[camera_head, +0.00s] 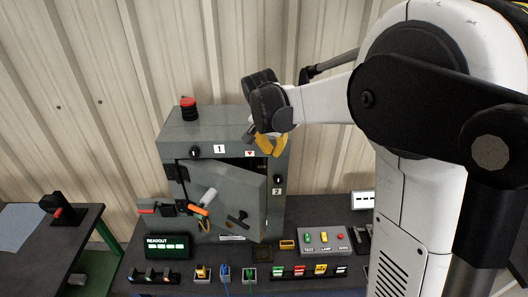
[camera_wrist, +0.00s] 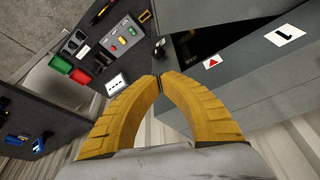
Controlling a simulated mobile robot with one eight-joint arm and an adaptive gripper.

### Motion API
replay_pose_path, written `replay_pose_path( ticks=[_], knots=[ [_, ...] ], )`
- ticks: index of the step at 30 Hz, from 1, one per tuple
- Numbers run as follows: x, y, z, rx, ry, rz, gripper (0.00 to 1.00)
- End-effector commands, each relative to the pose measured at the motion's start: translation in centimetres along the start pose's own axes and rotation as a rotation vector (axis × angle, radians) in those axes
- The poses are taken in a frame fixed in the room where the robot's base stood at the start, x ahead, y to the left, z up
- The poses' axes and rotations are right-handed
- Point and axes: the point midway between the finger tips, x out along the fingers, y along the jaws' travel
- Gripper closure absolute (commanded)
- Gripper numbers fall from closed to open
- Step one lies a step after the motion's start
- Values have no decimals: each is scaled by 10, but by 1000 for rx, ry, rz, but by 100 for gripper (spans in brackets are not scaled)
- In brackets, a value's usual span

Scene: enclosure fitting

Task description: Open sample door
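The grey cabinet (camera_head: 200,132) stands on the bench against the wall. Its door (camera_head: 228,190) is ajar, with a dark gap along the top and right. A dark T-shaped handle (camera_head: 238,218) is on the door's lower right. My gripper (camera_head: 268,150) is by the cabinet's top right front, near the red triangle label. In the wrist view, its yellow fingers (camera_wrist: 159,82) meet at the tips with nothing seen between them. That view also shows the dark opening (camera_wrist: 203,42) beyond the fingertips and a grey panel (camera_wrist: 222,12), seemingly the door. Whether the fingers touch the cabinet is unclear.
A red button (camera_head: 188,108) stands on the cabinet top. Dark knobs, an orange-ended lever (camera_head: 198,210) and a red-ended lever stick out in front. A readout box (camera_head: 167,246), several small switches and a button panel (camera_head: 325,240) line the bench. Another table (camera_head: 30,260) is at left.

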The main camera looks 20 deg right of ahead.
Motion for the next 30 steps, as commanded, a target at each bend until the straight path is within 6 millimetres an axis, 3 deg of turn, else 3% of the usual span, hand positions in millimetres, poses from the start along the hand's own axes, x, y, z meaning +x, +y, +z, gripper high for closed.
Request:
replay_pose_path(
  ticks=[15,21,30],
  knots=[
    [99,0,0,-1,1,-1,100],
    [87,0,29,-4,0,-2,100],
    [83,0,38,-2,1,-1,100]
  ],
)
